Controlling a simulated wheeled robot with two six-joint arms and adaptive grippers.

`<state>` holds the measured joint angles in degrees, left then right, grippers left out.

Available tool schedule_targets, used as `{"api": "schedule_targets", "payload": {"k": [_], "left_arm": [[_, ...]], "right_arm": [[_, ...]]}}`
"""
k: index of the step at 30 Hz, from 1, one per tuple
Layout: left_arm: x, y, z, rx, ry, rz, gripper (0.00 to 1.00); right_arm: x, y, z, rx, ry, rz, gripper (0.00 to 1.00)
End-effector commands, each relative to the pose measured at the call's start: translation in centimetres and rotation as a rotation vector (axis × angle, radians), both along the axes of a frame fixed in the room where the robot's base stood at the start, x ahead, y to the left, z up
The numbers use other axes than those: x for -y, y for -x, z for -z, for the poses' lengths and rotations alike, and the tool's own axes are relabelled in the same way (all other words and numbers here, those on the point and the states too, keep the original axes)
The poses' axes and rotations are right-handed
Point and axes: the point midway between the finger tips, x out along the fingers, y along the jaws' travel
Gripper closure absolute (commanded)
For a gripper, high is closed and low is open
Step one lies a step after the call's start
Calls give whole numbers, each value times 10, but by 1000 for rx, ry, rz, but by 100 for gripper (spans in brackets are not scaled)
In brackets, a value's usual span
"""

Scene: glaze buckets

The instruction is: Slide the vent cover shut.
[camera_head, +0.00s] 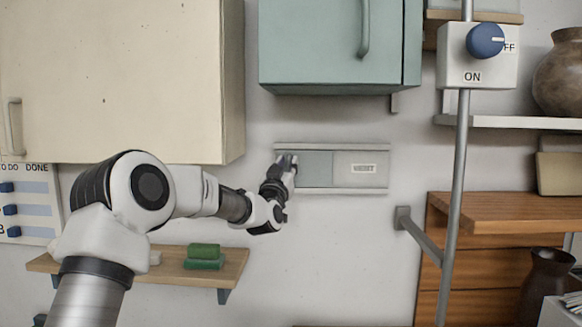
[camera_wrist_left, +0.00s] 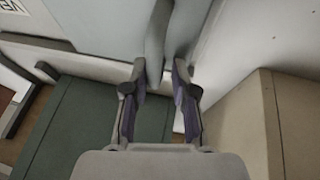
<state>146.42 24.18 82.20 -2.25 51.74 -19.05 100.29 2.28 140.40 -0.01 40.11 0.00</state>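The vent (camera_head: 362,184) is a wide, low fitting on the wall with pale rails above and below. A grey-blue panel, which looks like the cover (camera_head: 317,169), fills its left-middle part. A lighter plate with a VENT label is on the right. My left gripper (camera_head: 288,162) is at the vent's left end. In the left wrist view, a grey upright handle (camera_wrist_left: 157,35) stands between my left fingertips (camera_wrist_left: 160,78). The fingers are partly closed; I cannot tell whether both touch it. My right gripper is not in view.
A cream cabinet (camera_head: 120,75) hangs at upper left and a teal cabinet (camera_head: 325,45) above the vent. A small wooden shelf (camera_head: 235,268) with green blocks is below my left arm. A metal pole (camera_head: 459,170) with a switch box (camera_head: 477,62) stands at right.

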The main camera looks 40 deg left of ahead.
Motion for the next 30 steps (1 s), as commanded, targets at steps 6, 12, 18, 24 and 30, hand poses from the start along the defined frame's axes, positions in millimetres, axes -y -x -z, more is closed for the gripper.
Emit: {"api": "schedule_targets", "payload": {"k": [6,12,18,24,30], "left_arm": [[1,0,1,-2,-1,1,62],[4,7,5,-4,-1,2,62],[17,44,22,-6,2,3,62],[32,86,42,-5,2,2,62],[38,102,49,-4,0,1,62]], "right_arm": [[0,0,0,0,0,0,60],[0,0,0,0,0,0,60],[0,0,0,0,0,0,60],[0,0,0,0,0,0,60],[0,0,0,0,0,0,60]]}}
